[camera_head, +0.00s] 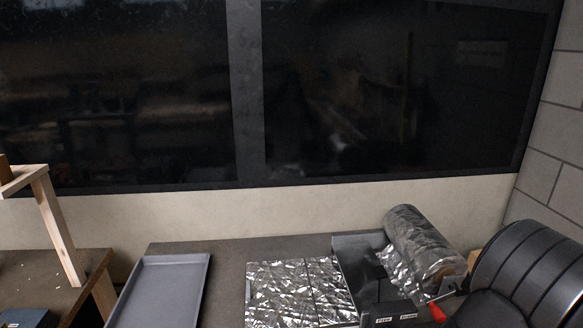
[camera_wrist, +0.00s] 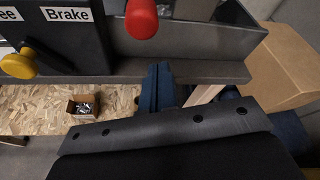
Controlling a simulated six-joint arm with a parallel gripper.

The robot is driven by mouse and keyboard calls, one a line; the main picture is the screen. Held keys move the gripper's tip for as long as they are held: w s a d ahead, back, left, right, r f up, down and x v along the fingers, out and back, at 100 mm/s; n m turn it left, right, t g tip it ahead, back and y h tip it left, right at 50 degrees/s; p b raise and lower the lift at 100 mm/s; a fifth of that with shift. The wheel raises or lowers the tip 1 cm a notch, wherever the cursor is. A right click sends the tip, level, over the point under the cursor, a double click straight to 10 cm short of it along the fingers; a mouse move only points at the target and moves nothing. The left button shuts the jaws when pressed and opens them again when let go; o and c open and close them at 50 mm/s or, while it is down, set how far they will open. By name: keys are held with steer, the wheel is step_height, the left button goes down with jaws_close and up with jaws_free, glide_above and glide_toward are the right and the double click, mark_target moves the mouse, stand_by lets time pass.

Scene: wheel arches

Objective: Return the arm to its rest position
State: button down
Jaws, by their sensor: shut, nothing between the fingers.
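My gripper (camera_wrist: 160,72) shows in the wrist view as two dark blue fingers pressed together, with nothing between them. They point toward the lower edge of a dark grey dispenser body (camera_wrist: 67,35), just below a red knob (camera_wrist: 141,18). I cannot tell whether they touch it. A yellow knob (camera_wrist: 18,65) and a "Brake" label (camera_wrist: 68,15) are to the left. In the head view, the dispenser (camera_head: 372,268) carries a silvery foil roll (camera_head: 425,245), and a red handle (camera_head: 437,312) is at its right. I cannot make out my gripper in the head view.
A foil sheet (camera_head: 300,290) lies left of the dispenser, and an empty grey tray (camera_head: 160,300) further left. A wooden frame (camera_head: 55,225) stands at the far left. Black ribbed curved forms (camera_head: 535,270) fill the right.

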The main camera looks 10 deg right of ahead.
steer(key=s, duration=1)
steer(key=w+a+r+n+g+y, duration=0.5)
steer(key=w+a+n+g+y, duration=0.1)
steer(key=w+a+n+y, duration=0.1)
steer(key=shift+w+a+r+n+g, duration=0.3)
steer(key=shift+w+a+n, duration=0.35)
steer(key=shift+w+n, duration=0.35)
stand_by(1.7)
